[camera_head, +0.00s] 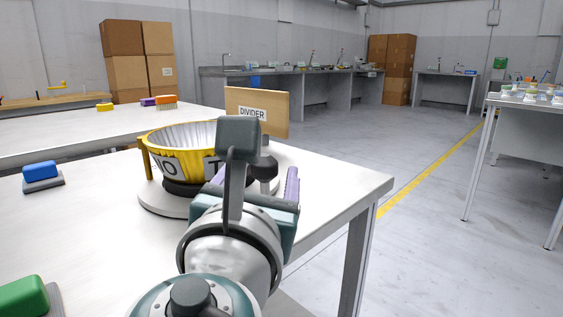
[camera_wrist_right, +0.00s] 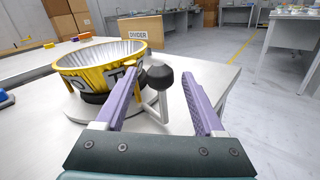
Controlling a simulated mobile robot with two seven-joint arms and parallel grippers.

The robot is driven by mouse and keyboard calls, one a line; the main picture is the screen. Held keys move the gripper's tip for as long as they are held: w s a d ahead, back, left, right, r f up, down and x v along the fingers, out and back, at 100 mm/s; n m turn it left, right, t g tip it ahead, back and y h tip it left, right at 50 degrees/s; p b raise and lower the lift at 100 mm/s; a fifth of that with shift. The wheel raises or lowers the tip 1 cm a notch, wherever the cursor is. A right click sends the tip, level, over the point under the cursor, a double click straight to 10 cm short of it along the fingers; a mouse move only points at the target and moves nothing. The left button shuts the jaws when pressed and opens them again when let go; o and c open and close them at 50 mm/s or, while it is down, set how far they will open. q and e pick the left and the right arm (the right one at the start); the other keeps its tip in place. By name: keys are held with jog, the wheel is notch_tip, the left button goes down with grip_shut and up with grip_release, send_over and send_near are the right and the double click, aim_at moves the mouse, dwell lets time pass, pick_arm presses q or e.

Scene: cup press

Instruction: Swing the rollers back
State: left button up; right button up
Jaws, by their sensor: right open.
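The cup press (camera_head: 163,169) stands near the right end of the white table. It has a yellow ring with dark-on-light letters around a pale fluted cup (camera_head: 190,137), above a round grey base (camera_head: 152,203). A black ball knob (camera_wrist_right: 159,76) on a grey bracket (camera_wrist_right: 150,106) sits at its right side. My right gripper (camera_wrist_right: 160,82) is open, and its purple fingers lie on either side of the knob. In the wrist view a gap shows between the knob and the right finger; contact on the left is unclear. I cannot make out the rollers. My left gripper is out of view.
A wooden divider board (camera_head: 262,111) stands behind the press. A blue block (camera_head: 40,171) and a green block (camera_head: 24,296) lie on the table (camera_head: 95,225) at left. The table's right edge is close to my gripper, with open floor beyond.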

jog(key=s+p, duration=0.1)
jog(key=s, duration=0.7)
jog(key=shift+a+p, duration=0.25)
jog(key=shift+p, duration=0.15)
jog(key=shift+s, duration=0.1)
